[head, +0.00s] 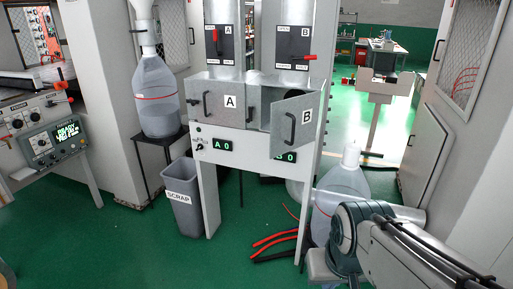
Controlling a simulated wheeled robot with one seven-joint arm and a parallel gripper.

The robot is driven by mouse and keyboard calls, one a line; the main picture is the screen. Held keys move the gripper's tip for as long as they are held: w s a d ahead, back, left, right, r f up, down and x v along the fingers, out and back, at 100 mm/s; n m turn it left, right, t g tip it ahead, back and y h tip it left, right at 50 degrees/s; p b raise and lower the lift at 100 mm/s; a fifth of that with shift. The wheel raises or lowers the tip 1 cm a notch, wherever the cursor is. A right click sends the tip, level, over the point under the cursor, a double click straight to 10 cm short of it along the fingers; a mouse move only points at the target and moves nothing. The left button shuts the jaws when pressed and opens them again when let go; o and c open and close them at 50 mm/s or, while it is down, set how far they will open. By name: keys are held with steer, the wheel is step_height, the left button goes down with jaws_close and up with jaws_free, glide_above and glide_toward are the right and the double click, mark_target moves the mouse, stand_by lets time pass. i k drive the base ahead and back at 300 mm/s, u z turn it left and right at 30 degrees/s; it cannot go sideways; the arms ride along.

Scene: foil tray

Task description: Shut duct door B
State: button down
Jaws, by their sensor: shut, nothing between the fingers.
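Duct door B (303,117) is a grey metal panel with a B label and a dark handle (289,128). In the head view it stands ajar, its left edge swung out towards me and its right edge against the cabinet. A gap shows to its left, into the duct box. Door A (216,101), beside it on the left, looks closed. My arm (350,240) is at the lower right, in front of the cabinet and apart from door B. My gripper's fingers cannot be seen.
A clear jug (340,185) stands on the floor below door B, behind my arm. Red and black hoses (275,240) lie on the floor. A grey scrap bin (183,198) stands left of the cabinet. The green floor in front is mostly clear.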

mark_target(293, 125)
steer(key=u, duration=0.25)
steer(key=k, duration=0.3)
steer(key=z, duration=1.1)
steer(key=i, duration=1.1)
steer(key=u, duration=0.15)
